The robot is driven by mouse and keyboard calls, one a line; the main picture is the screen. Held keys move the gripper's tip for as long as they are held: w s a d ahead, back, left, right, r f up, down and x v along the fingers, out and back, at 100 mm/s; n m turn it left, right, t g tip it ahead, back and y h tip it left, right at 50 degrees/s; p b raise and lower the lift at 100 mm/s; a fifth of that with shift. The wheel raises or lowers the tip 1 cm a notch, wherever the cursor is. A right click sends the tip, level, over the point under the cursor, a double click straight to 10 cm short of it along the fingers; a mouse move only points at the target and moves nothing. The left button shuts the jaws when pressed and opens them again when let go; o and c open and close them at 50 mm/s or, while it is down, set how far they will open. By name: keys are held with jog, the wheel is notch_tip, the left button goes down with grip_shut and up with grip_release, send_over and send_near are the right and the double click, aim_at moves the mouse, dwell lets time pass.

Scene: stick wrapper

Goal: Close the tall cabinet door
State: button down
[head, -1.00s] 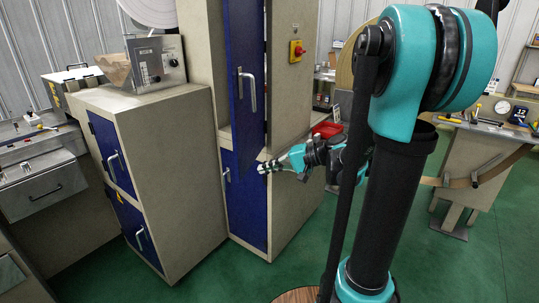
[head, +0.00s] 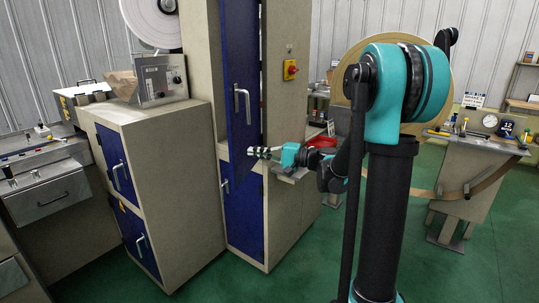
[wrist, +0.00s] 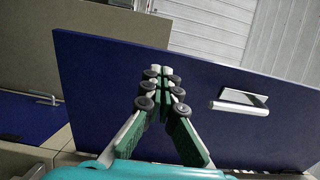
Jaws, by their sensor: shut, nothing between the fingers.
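The tall cabinet (head: 288,110) is beige, with a blue upper door (head: 240,60) that stands partly open. The door carries a silver upright handle (head: 240,104). My gripper (head: 249,152) is shut and empty, at the door's lower end, below the handle. In the wrist view, my gripper (wrist: 163,76) points at the blue door panel (wrist: 105,95), with the handle (wrist: 241,103) to its right. Its fingertips overlap the panel in that view; I cannot tell whether they touch it.
A blue lower door (head: 244,212) sits below the open one and looks shut. A shorter beige cabinet (head: 165,175) stands close on the left. A red emergency switch (head: 291,70) is on the tall cabinet's side. Green floor (head: 310,270) is free in front.

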aim_at(234, 149)
jog(key=shift+x, duration=2.55)
jog(key=shift+a, duration=0.15)
